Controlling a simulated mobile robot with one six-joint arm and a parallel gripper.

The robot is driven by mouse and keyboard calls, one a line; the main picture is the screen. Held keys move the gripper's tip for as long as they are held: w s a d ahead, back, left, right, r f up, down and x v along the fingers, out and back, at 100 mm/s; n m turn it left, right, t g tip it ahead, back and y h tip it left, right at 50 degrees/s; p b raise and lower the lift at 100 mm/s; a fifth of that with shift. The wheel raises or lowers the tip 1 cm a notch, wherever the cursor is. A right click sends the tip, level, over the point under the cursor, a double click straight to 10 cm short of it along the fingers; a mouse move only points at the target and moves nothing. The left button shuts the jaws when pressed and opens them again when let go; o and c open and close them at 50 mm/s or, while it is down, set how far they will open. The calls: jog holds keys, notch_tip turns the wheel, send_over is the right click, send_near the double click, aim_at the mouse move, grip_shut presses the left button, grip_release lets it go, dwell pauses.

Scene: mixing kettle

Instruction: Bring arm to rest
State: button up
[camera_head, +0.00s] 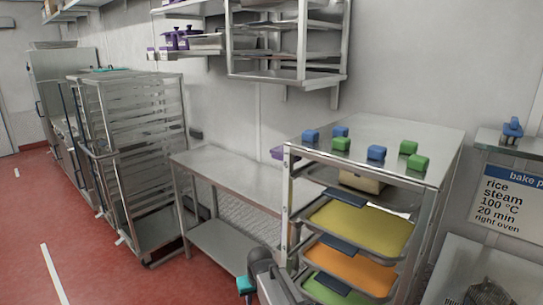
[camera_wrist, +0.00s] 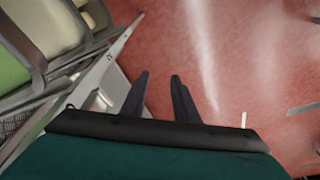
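My gripper (camera_wrist: 160,78) shows in the wrist view as two dark fingers standing apart over the red floor. Nothing is between them. In the head view my arm (camera_head: 268,278) shows at the bottom edge, beside the left side of the tray rack (camera_head: 290,190); my fingers are not visible there. The rack holds trays with yellow (camera_head: 360,226), orange (camera_head: 350,268) and green (camera_head: 335,290) contents. In the wrist view part of a metal frame (camera_wrist: 95,80) lies left of my fingers, apart from them.
Several blue and green blocks (camera_head: 376,153) sit on the rack's steel top. A steel table (camera_head: 230,165) stands behind and left of it. Further left is a tall wire-shelf trolley (camera_head: 130,150). The red floor (camera_head: 100,265) is open at left. A sign (camera_head: 508,200) is at right.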

jog(key=s+d+f+m+g+h, duration=0.1)
jog(key=s+d+f+g, duration=0.1)
jog(key=s+d+f, duration=0.55)
jog(key=s+d+f+m+g, duration=0.15)
jog(key=s+d+f, duration=0.25)
jog(key=s+f, duration=0.55)
jog(key=s+d+f+g+p, duration=0.1)
jog(key=s+d+f, duration=0.1)
jog(key=s+d, duration=0.2)
jog(key=s+d+f+m+g+p, duration=0.1)
jog(key=s+d+f+g, duration=0.1)
jog(key=s, duration=0.9)
jog(key=s+d+f+g+p, duration=0.1)
jog(key=s+d+f, duration=0.1)
jog(key=s+d, duration=0.3)
jog(key=shift+s+d+f+p, duration=0.35)
jog(key=shift+s+f+p, duration=0.05)
jog(key=shift+s, duration=0.75)
